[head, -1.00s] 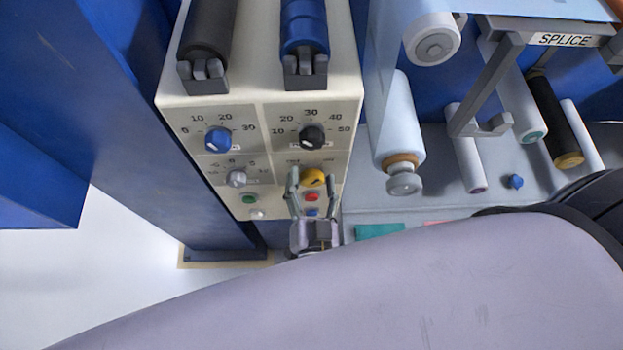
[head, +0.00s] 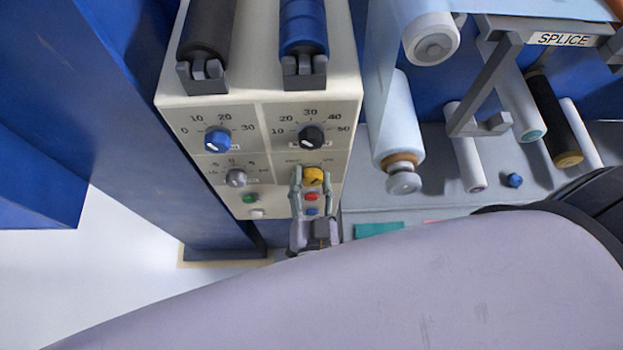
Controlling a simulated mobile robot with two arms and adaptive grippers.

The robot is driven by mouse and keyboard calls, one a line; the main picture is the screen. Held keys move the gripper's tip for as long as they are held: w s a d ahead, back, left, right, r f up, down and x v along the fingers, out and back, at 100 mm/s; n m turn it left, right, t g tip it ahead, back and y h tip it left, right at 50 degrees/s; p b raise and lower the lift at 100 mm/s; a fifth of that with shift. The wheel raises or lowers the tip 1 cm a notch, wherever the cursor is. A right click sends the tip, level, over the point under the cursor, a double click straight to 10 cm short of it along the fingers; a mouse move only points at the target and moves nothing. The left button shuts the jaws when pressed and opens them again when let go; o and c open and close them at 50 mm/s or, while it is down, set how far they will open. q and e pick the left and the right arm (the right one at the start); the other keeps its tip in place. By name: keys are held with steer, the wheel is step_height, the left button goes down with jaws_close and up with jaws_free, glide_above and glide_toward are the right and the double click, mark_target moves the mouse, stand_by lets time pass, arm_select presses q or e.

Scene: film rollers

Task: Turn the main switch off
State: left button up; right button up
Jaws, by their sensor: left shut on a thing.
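The yellow switch knob (head: 314,176) is at the lower right of the cream control panel (head: 258,182), under small labels too blurred to read. My left gripper (head: 313,179) reaches up to the panel from below. Its two fingers are shut on the yellow knob, one on each side. A red button (head: 311,197) and a blue button (head: 311,211) show between the fingers, below the knob. My right gripper is not in view.
A blue dial (head: 217,140), a black dial (head: 312,138) and a grey dial (head: 236,178) are on the same panel, with a green button (head: 250,198) at lower left. A white roller (head: 397,130) stands close on the right. My large arm link fills the foreground.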

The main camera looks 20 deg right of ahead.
arm_select(q)
steer(key=n+p, duration=0.1)
steer(key=n, duration=0.5)
steer(key=shift+n, duration=0.3)
steer(key=n, duration=0.3)
steer(key=shift+n, duration=0.3)
steer(key=shift+n+b, duration=0.3)
steer(key=shift+n, duration=1.2)
steer(key=o, duration=1.1)
steer(key=shift+o, duration=0.2)
steer(key=v, duration=0.7)
steer(key=shift+s, duration=0.25)
